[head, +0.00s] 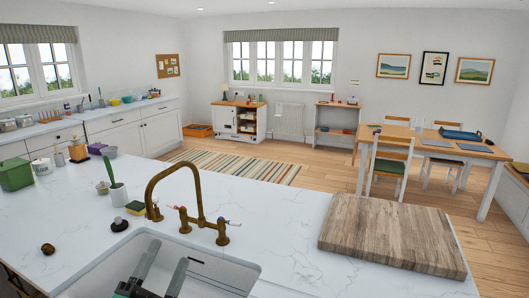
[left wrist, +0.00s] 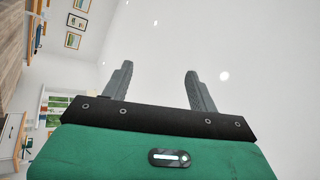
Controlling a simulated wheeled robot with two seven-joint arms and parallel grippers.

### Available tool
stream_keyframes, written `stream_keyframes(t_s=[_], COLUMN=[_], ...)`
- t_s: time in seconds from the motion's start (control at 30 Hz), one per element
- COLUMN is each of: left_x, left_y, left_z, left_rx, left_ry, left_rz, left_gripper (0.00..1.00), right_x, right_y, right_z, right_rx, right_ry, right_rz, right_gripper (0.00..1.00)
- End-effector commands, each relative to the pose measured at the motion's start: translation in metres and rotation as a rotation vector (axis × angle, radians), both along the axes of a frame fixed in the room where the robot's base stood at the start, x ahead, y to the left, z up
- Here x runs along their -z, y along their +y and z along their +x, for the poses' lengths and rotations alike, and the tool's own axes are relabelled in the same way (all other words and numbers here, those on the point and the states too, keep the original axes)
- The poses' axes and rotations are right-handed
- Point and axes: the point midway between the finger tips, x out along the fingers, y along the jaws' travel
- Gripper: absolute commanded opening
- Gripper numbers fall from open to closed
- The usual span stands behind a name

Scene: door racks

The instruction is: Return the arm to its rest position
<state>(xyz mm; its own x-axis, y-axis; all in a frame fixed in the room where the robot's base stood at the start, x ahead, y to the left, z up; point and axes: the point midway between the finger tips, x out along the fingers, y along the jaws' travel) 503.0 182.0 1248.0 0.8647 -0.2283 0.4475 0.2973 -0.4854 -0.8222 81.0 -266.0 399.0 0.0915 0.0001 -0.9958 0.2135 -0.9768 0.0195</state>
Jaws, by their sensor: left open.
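My left gripper (head: 160,272) shows at the bottom of the head view, over the white sink (head: 222,268). Its two dark grey fingers are apart with nothing between them. In the left wrist view the left gripper (left wrist: 160,85) is also open and empty, its fingers against the plain white ceiling. The green wrist housing fills the bottom of that view. My right gripper is in neither view.
A brass faucet (head: 198,210) rises just behind the sink. A wooden cutting board (head: 392,235) lies on the marble counter (head: 282,222) at the right. A soap-side brush in a white cup (head: 118,194) and a green box (head: 15,174) stand at the left.

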Motion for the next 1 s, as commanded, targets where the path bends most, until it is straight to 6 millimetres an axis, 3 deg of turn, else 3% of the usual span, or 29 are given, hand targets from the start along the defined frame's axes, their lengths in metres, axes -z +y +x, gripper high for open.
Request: stream_keyframes(t_s=[0.13, 0.27, 0.4, 0.5, 0.7, 0.9, 1.0], left_x=[0.078, 0.154, 0.23, 0.27, 0.318, 0.346, 0.373], left_y=[0.033, 0.052, 0.062, 0.061, 0.055, 0.047, 0.046], left_z=[0.0, -0.021, -0.066, -0.103, -0.171, -0.229, -0.217], left_rx=[-0.107, -0.21, -0.324, -0.396, -0.509, -0.602, -0.602], left_ry=[0.352, 0.666, 0.998, 1.198, 1.498, 1.736, 1.732], left_rz=[-0.231, -0.414, -0.582, -0.67, -0.781, -0.849, -0.841], left_gripper=[0.6, 0.6, 0.6, 0.6, 0.6, 0.6, 0.6], right_x=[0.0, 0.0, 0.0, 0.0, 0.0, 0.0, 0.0], right_y=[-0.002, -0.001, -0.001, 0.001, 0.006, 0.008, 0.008], right_z=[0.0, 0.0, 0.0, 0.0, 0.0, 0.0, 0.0], right_rx=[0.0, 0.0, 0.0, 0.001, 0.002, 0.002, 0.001], right_ry=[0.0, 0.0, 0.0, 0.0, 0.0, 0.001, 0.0], right_rz=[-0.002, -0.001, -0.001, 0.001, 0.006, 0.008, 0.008], right_gripper=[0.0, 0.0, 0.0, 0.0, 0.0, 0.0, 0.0])
